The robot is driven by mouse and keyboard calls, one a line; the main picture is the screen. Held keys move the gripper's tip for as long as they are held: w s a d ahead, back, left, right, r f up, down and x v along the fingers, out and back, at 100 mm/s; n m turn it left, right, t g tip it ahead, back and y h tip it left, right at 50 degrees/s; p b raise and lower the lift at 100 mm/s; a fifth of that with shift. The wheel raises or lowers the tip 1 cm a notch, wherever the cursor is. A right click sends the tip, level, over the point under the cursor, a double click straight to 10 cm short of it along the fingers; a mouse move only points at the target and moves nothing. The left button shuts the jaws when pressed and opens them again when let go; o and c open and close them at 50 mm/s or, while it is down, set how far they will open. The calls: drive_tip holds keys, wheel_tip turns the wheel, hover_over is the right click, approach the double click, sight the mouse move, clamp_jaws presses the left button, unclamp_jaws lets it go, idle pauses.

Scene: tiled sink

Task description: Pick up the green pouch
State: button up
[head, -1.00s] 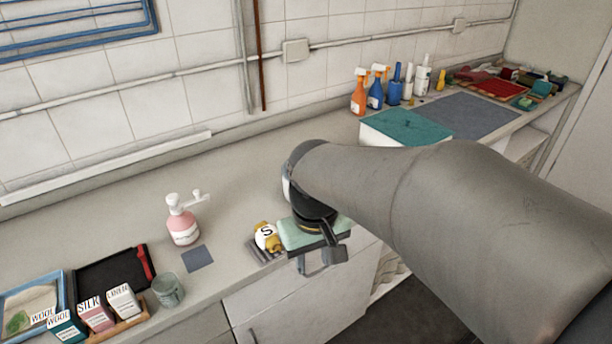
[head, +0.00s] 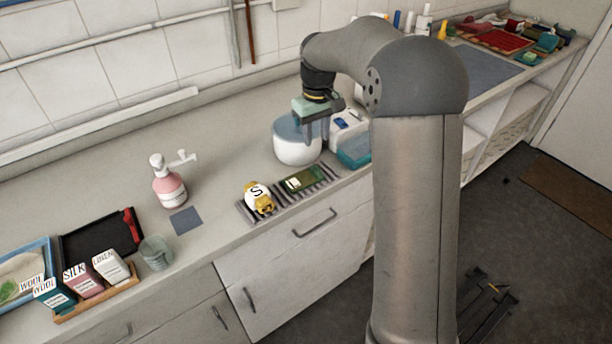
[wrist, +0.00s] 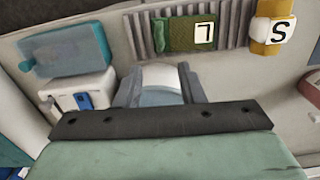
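The green pouch (head: 303,180) lies flat on a grey ribbed rack (head: 322,171) near the counter's front edge, with a pale label on top. In the wrist view the pouch (wrist: 183,34) shows at the top centre, ahead of the fingers and apart from them. My gripper (head: 316,138) points down, behind the pouch, over or close beside a round white vessel (head: 297,156). In the wrist view, the two fingers of my gripper (wrist: 160,82) stand apart with a gap between them, and nothing is held. The vessel shows below that gap.
A yellow item with an S label (head: 258,197) sits left of the pouch on the same rack. A white box (head: 347,125) and a teal container (head: 354,151) stand right of the vessel. A pink pump bottle (head: 168,185) stands left. The counter between bottle and vessel is clear.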

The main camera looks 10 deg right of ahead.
hover_over(317, 166)
drive_tip(key=f, duration=0.4)
drive_tip(key=shift+w+a+f, duration=0.1)
drive_tip(key=shift+w+f, duration=0.1)
drive_tip(key=shift+w, duration=0.05)
drive_tip(key=shift+s+f+p, duration=0.15)
drive_tip(key=shift+f+p, duration=0.4)
drive_tip(key=shift+f, duration=0.75)
drive_tip(key=shift+s+f+p, duration=0.1)
drive_tip(key=shift+f+p, duration=0.4)
drive_tip(key=shift+f, duration=0.8)
clamp_jaws()
